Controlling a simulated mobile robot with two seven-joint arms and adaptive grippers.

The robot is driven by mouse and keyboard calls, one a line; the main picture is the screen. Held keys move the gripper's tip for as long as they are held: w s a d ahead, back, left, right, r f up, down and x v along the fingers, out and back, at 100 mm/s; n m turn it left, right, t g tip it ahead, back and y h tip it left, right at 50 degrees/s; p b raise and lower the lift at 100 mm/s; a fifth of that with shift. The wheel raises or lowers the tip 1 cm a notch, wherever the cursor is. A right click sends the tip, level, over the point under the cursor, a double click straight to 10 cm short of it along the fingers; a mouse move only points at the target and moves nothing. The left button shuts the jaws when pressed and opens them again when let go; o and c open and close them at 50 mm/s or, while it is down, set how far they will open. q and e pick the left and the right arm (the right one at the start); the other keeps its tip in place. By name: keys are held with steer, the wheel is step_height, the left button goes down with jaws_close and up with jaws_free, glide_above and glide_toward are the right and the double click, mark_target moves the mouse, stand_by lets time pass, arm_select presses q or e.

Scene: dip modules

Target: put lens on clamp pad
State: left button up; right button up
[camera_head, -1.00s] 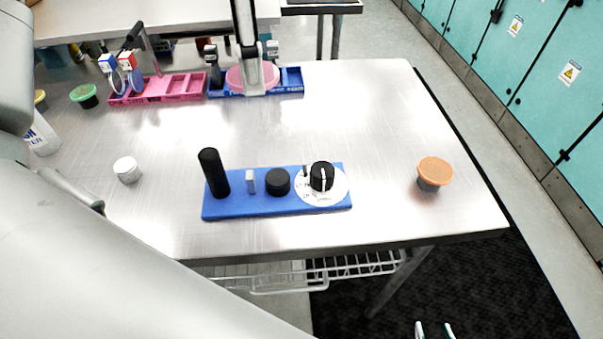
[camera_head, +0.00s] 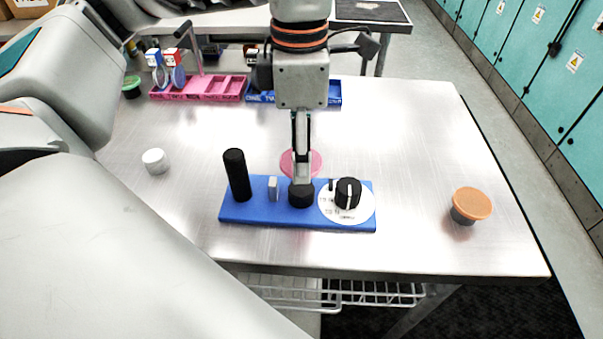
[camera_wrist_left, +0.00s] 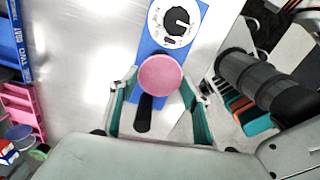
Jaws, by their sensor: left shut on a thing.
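My left gripper (camera_head: 301,178) reaches down from the top over the blue module (camera_head: 245,212). It is shut on the pink round lens (camera_head: 314,163), which shows partly behind the fingers. The fingertips appear just above and behind the black round clamp pad (camera_head: 301,198); whether the lens touches the module is unclear. In the left wrist view the lens (camera_wrist_left: 160,74) sits between the fingers and covers the middle of the module, hiding the pad. A black post (camera_head: 237,175), a small grey block (camera_head: 272,187) and a black knob on a white dial (camera_head: 347,194) stand on the module.
A white cup (camera_head: 155,161) stands left of the module. An orange-lidded cup (camera_head: 472,203) stands to the right. A pink tray (camera_head: 215,88) and a blue tray (camera_head: 333,92) lie at the back. The table between them and the module is mostly clear.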

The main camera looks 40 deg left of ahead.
mark_target(300, 187)
arm_select(q)
steer(key=shift+f, duration=2.75)
steer(key=shift+f+b, duration=0.2)
steer(key=shift+b, duration=0.15)
steer(key=o, duration=0.9)
steer(key=shift+c, duration=0.2)
step_height(300, 187, up, 12)
steer(key=shift+r+p, duration=0.25)
steer(key=shift+p, duration=0.6)
steer(key=shift+s+f, duration=0.1)
